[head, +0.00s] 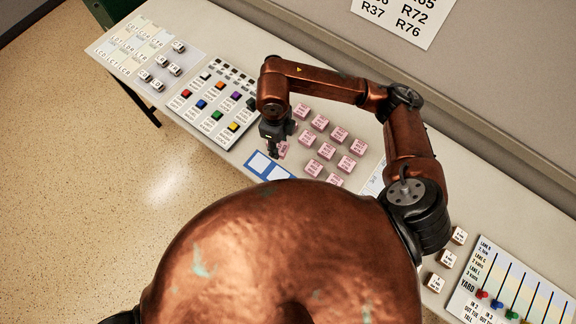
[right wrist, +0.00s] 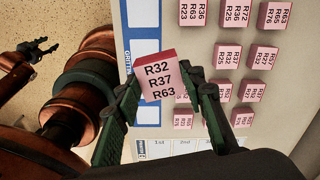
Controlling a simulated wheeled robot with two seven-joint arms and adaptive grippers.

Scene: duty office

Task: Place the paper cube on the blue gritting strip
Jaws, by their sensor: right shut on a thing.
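In the head view the cube (head: 283,150) shows partly behind my right gripper (head: 275,152). The blue gritting strip (head: 252,171) has white cells and lies just below the gripper in that view. In the right wrist view the strip (right wrist: 131,45) runs behind the cube, partly hidden by it and a finger. The height gap is unclear. My left gripper (right wrist: 40,50) shows small at the left edge, its jaws unclear.
Several similar pink cubes (head: 326,151) stand in rows right of the strip. A panel with coloured blocks (head: 215,115) lies to the left. A yard board (head: 500,290) with coloured pegs and several white cubes (head: 447,259) are at lower right.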

